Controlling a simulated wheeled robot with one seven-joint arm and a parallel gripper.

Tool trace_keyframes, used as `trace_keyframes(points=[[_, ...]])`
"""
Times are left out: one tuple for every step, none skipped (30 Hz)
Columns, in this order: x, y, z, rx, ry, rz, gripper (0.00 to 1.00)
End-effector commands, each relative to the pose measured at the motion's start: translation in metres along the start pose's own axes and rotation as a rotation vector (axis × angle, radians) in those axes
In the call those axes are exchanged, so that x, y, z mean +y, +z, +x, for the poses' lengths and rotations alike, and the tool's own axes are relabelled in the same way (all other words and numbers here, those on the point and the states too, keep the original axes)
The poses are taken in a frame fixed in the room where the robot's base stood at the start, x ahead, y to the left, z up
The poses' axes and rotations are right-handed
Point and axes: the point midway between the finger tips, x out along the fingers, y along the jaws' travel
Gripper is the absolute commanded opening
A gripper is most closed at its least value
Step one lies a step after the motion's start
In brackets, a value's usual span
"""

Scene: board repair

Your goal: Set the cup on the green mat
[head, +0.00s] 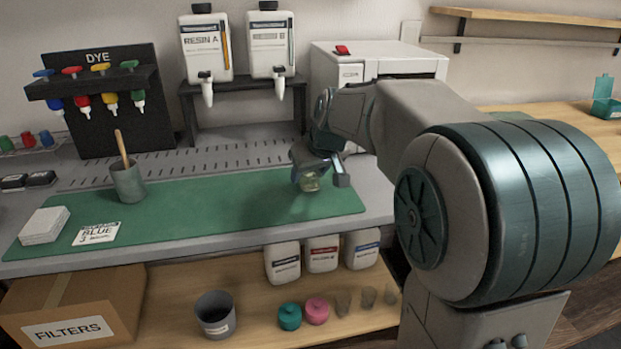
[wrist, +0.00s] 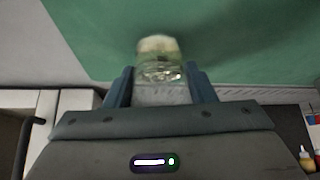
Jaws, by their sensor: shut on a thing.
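A small clear cup (wrist: 160,68) with a pale yellowish tint is between the two fingers of my gripper (wrist: 160,88) in the wrist view. In the head view the cup (head: 310,183) shows just below my gripper (head: 322,172), over the right part of the green mat (head: 230,205). The gripper is shut on the cup. The mat also fills much of the wrist view (wrist: 250,45). I cannot tell whether the cup's base touches the mat or is a little above it.
A grey holder with a wooden stick (head: 128,183), a white stack (head: 44,225) and a "BLUE 3" card (head: 97,233) are at the mat's left. A dye rack (head: 100,95) and resin jugs (head: 207,50) stand behind. The mat's middle is clear.

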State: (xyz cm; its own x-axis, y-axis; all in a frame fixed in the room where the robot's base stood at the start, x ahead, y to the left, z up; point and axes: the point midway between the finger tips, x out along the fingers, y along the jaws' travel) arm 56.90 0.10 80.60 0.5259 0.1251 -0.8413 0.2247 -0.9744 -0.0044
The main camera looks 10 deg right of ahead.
Motion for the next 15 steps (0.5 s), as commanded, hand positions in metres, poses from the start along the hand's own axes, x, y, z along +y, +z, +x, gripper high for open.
trace_keyframes(points=[[0.0001,0.0035,0.0056,0.001,0.000,0.000,0.22],[0.0001,0.0036,0.0058,0.001,0.001,0.000,0.22],[0.0001,0.0033,0.0053,0.002,0.001,0.000,0.22],[0.0001,0.0029,0.0047,0.002,0.001,0.000,0.22],[0.0000,0.0027,0.0044,0.002,0.000,0.000,0.22],[0.0000,0.0026,0.0043,0.002,0.000,0.000,0.22],[0.0000,0.0026,0.0043,0.002,0.000,0.000,0.22],[0.0000,0.0027,0.0043,0.002,0.000,0.000,0.22],[0.0000,0.0031,0.0049,0.002,0.000,0.000,0.22],[0.0000,0.0036,0.0057,0.001,0.000,0.000,0.22],[0.0000,0.0043,0.0067,0.001,0.000,0.000,0.22],[0.0000,0.0051,0.0080,0.001,0.000,0.000,0.22],[0.0000,0.0048,0.0073,0.001,0.000,0.000,0.55],[0.0000,0.0045,0.0069,0.001,0.000,0.000,0.64],[0.0000,0.0045,0.0068,0.001,0.000,0.000,0.72]])
